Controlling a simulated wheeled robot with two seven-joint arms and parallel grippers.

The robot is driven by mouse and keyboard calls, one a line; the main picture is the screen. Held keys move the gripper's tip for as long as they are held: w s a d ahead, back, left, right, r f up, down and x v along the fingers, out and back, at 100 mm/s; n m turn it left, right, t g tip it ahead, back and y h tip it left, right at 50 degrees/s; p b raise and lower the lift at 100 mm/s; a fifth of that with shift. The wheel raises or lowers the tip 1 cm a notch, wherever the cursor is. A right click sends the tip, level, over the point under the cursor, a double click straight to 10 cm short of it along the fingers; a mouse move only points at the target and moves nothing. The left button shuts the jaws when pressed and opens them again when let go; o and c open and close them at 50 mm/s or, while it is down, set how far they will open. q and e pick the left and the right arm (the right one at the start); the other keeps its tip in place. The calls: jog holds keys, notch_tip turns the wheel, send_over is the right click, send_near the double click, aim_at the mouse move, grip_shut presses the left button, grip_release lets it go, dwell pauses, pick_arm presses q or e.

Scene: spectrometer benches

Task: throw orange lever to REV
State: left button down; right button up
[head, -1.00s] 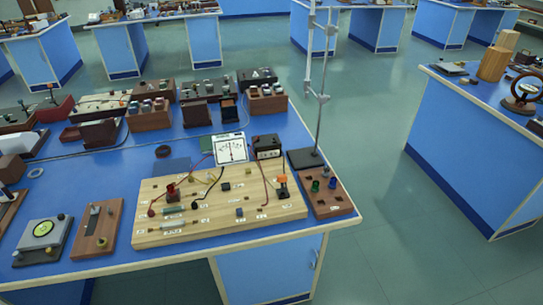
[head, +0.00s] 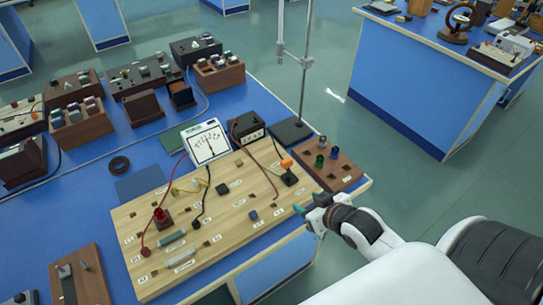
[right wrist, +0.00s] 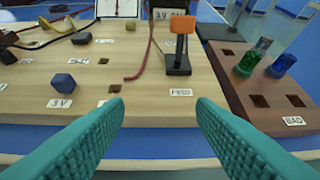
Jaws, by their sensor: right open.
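The orange lever (head: 287,163) stands on a black base at the right end of the pale wooden board (head: 150,215). In the right wrist view its orange handle (right wrist: 182,25) tops a dark post that looks roughly upright, with a label reading FWD (right wrist: 181,93) in front of its base. I cannot make out a REV label. My right gripper (head: 308,205) is in front of the board's near right edge, short of the lever and apart from it. In the right wrist view its teal fingers (right wrist: 160,118) are spread wide with nothing between them. My left gripper is out of view.
A brown block with green and blue pieces (head: 333,168) stands right of the lever. A black box (head: 249,128), a white meter (head: 207,143) and a stand with a tall rod (head: 292,132) are behind. Red and black wires cross the board.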

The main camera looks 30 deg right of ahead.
aim_at(288, 162)
jog(key=w+d+r+t, duration=0.3)
jog(key=r, duration=0.3)
jog(key=shift+y, duration=0.4)
jog(key=x, duration=1.2)
jog(key=shift+w+f+p, duration=0.2)
jog(key=shift+p, duration=0.2)
